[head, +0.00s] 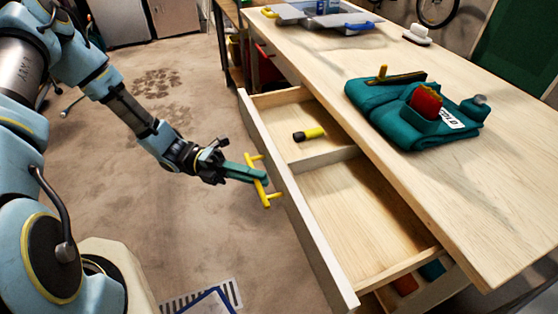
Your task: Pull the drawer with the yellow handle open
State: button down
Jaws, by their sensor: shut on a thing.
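The wooden drawer (318,240) under the workbench stands pulled out, with its inside in plain view. A yellow bar handle (262,184) is on its front face. My gripper (258,180) has its teal fingers shut on the yellow handle, near the middle of the bar. The fingers hide a small part of the handle. Inside the drawer, a divider splits it into two compartments. A small yellow and black tool (309,134) lies in the far compartment. The near compartment looks empty.
Trays stand at the far end. The floor (215,225) left of the drawer is mostly clear.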

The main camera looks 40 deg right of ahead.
jog(key=shift+w+a, duration=0.15)
jog(key=shift+a, duration=0.4)
jog(key=shift+w+a, duration=0.15)
jog(key=shift+a, duration=0.35)
jog(key=c, duration=0.9)
grip_release()
jog(key=b+v, duration=0.2)
jog(key=v, duration=0.8)
jog(key=shift+w+a+f, duration=0.1)
jog(key=shift+w+a, duration=0.05)
jog(key=shift+w, duration=0.25)
